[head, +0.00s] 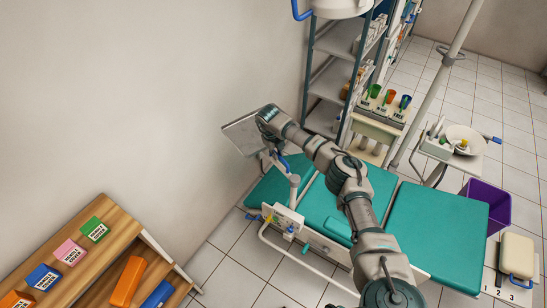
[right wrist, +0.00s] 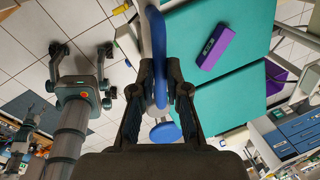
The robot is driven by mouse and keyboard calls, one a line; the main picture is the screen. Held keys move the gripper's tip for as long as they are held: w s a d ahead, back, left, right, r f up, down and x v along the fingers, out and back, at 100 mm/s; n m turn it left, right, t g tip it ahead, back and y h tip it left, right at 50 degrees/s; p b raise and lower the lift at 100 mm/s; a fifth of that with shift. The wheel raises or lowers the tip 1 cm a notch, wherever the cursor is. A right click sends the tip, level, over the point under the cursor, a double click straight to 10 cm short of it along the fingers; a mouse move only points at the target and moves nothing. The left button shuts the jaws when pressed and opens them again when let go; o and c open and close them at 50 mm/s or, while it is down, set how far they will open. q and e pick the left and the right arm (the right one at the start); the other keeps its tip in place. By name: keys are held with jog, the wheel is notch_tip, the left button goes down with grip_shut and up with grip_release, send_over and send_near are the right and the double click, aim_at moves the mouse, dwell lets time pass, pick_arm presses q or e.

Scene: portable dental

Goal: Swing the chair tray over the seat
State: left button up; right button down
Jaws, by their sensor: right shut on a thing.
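The chair tray (head: 240,133) is a flat grey metal plate at the chair's far left end, near the wall. It is beside the teal chair seat (head: 325,208), not over it. My right gripper (head: 270,158) is beside the tray, mostly hidden by my own wrist. In the right wrist view, my right gripper (right wrist: 164,85) is shut on a blue curved handle (right wrist: 157,45), which passes between its fingers. A jointed pale support arm (head: 291,178) rises from the chair's side below the tray.
A wooden shelf unit (head: 112,212) with coloured boxes stands at lower left. Grey shelving (head: 335,50) stands behind the chair. A purple bin (head: 487,203) is at right. A purple box (right wrist: 216,46) lies on the teal surface in the right wrist view.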

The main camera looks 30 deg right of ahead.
pick_arm(q)
jog(key=r+p, duration=0.2)
jog(key=w+r+p, duration=0.1)
jog(key=r+p, duration=0.1)
jog(key=shift+w, duration=0.2)
pick_arm(e)
jog(key=s+d+m+g+y, duration=0.1)
jog(key=s+d+m, duration=0.3)
jog(key=d+m, duration=0.7)
jog(key=m+g, duration=0.1)
jog(key=m, duration=0.2)
jog(key=shift+s+d, duration=0.2)
jog(key=shift+s, duration=0.15)
jog(key=c, duration=1.2)
grip_release()
jog(key=shift+f, duration=0.1)
jog(key=r, duration=0.4)
jog(key=w+r, duration=0.1)
jog(key=r, duration=0.2)
jog(key=w+a+r, duration=0.1)
jog(key=r, duration=0.3)
jog(key=shift+w+r, duration=0.15)
jog(key=shift+r, duration=0.15)
